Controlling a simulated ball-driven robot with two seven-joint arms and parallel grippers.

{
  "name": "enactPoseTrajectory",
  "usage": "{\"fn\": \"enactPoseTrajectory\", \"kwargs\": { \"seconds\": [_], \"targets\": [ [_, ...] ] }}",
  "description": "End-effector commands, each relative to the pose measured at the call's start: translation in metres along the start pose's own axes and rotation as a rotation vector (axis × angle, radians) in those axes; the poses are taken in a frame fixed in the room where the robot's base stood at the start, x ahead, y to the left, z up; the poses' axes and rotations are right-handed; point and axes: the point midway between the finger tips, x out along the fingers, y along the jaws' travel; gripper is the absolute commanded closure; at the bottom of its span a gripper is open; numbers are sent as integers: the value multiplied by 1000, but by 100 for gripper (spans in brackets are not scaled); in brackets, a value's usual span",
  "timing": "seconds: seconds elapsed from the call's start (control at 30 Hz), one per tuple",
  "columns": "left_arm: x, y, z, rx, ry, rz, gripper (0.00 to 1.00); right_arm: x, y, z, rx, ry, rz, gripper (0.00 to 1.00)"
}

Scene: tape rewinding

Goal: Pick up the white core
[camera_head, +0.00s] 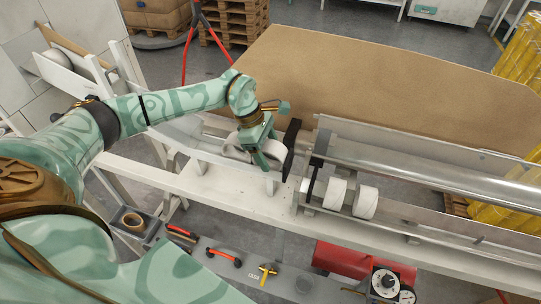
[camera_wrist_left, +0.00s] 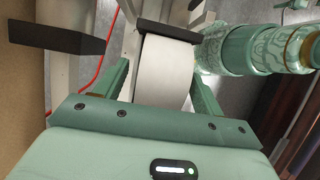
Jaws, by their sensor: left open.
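A white core (camera_wrist_left: 165,70) lies between the two fingers of my left gripper (camera_wrist_left: 162,85) in the left wrist view. The fingers stand on either side of it and are open; I cannot tell whether either one touches it. In the head view my left gripper (camera_head: 262,153) points down over the white frame, and the white core (camera_head: 236,147) is partly hidden behind it. Two other white rolls (camera_head: 335,193) (camera_head: 366,202) sit to the right, on the machine. My right gripper is not in view.
A black upright plate (camera_head: 291,148) stands close to the right of my left gripper. Long metal rollers (camera_head: 430,170) run to the right. A shelf in front holds a brown tape roll (camera_head: 132,219), hand tools (camera_head: 225,257) and a red box (camera_head: 341,260).

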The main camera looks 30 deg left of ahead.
Motion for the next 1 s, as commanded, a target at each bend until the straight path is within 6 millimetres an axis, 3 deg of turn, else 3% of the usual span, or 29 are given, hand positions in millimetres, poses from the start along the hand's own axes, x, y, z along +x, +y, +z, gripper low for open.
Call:
{"fn": "enactPoseTrajectory", "kwargs": {
  "seconds": [0.13,0.3,0.67,0.93,1.0],
  "targets": [
    [0,0,0,0,0,0,31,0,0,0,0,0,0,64],
    [0,0,0,0,0,0,70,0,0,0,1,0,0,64],
    [-3,0,1,0,0,1,69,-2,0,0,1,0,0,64],
    [-37,1,15,2,0,3,69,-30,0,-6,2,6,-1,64],
    [-47,-9,17,1,1,0,69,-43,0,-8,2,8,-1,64]
  ]
}}
